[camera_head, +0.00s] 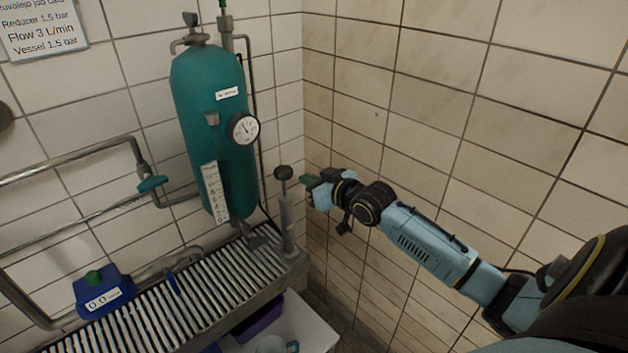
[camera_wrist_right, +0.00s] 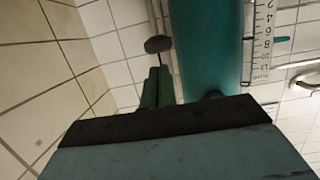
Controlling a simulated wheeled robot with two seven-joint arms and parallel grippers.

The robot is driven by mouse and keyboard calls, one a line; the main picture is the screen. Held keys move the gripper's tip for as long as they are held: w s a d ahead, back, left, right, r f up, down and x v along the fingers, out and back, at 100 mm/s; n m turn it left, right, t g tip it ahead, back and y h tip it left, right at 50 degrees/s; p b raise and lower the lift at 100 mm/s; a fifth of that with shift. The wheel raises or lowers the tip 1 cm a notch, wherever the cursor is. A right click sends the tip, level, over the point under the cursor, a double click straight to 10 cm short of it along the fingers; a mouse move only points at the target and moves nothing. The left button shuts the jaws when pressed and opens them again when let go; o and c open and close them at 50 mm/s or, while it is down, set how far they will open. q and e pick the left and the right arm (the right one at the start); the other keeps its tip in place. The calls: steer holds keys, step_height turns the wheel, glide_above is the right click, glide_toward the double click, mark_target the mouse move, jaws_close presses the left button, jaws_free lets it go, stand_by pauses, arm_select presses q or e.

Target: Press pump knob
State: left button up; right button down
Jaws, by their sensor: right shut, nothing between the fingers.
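The pump (camera_head: 287,222) is a grey upright cylinder at the right end of the slatted rack. Its dark round knob (camera_head: 284,172) tops a thin raised rod. My right gripper (camera_head: 307,180) has green fingers, shut with nothing between them, just right of the knob and about level with it in the head view. In the right wrist view the knob (camera_wrist_right: 158,44) shows just beyond the shut green fingertips (camera_wrist_right: 157,76). I cannot tell whether they touch. My left gripper is out of view.
A teal vessel (camera_head: 207,110) with a gauge (camera_head: 243,129) stands behind the rack (camera_head: 140,310), left of the pump. A blue box (camera_head: 104,296) with a display sits on the left. Pipes run along the left wall. The tiled wall (camera_head: 440,130) is close behind my right arm.

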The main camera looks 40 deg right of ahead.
steer(key=shift+v, duration=0.8)
stand_by(1.1)
steer(key=s+d+f+m+g+h+b, duration=0.1)
steer(key=s+f+g, duration=0.15)
steer(key=f, duration=0.95)
steer(key=s+f+g+h+b, duration=0.15)
steer(key=s+f, duration=0.25)
steer(key=f, duration=0.8)
steer(key=s+a+f+g+b, duration=0.1)
steer(key=s+f+g, duration=0.1)
steer(key=s+f, duration=0.45)
steer(key=s+a+f+g+b, duration=0.15)
steer(key=s+f, duration=0.25)
steer(key=f, duration=0.6)
steer(key=s+a+f+n+g, duration=0.1)
steer(key=s+a+f, duration=0.3)
steer(key=s, duration=0.7)
steer(key=s+a+f+g+b, duration=0.1)
steer(key=s+a+f+g, duration=0.2)
steer(key=s+a+f, duration=0.2)
steer(key=s+a+f+n+g+y+b, duration=0.1)
steer(key=s+a+f, duration=0.3)
steer(key=s+f, duration=0.6)
steer(key=s+g, duration=0.1)
steer(key=s, duration=0.5)
steer(key=shift+s+a+n+g, duration=0.2)
steer(key=shift+s+n+g, duration=0.1)
steer(key=shift+s+g, duration=0.05)
